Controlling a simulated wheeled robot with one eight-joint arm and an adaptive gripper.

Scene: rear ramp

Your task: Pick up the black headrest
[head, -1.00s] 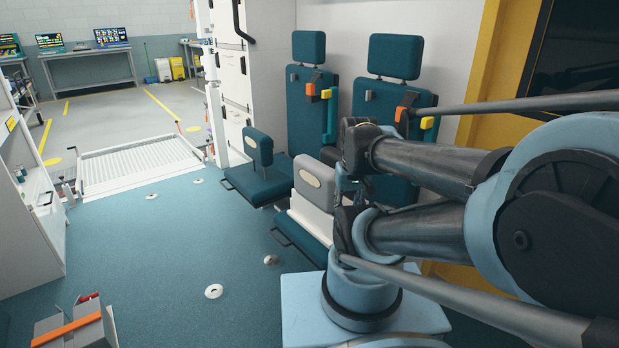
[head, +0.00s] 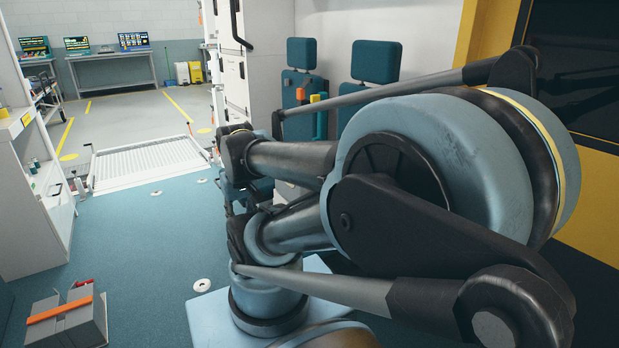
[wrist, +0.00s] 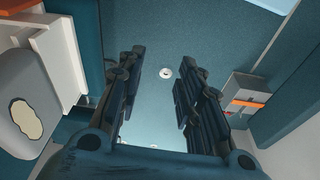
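I see no headrest that is clearly black. Two dark teal headrests show in the head view, a left one (head: 302,53) and a right one (head: 376,62), each on top of a teal seat back against the white wall. In the wrist view a grey padded block (wrist: 22,105) with a cream oval label is at the left edge, beside a white seat base. My gripper (wrist: 158,88) is open and empty, with its two dark fingers wide apart above the teal floor. In the head view my arm hides the lower seats.
A grey box (head: 75,330) with an orange strap lies on the floor at front left; it also shows in the wrist view (wrist: 245,92). White shelving (head: 35,190) stands at left. A metal ramp (head: 150,162) is at the back. The teal floor (head: 140,240) between is largely clear.

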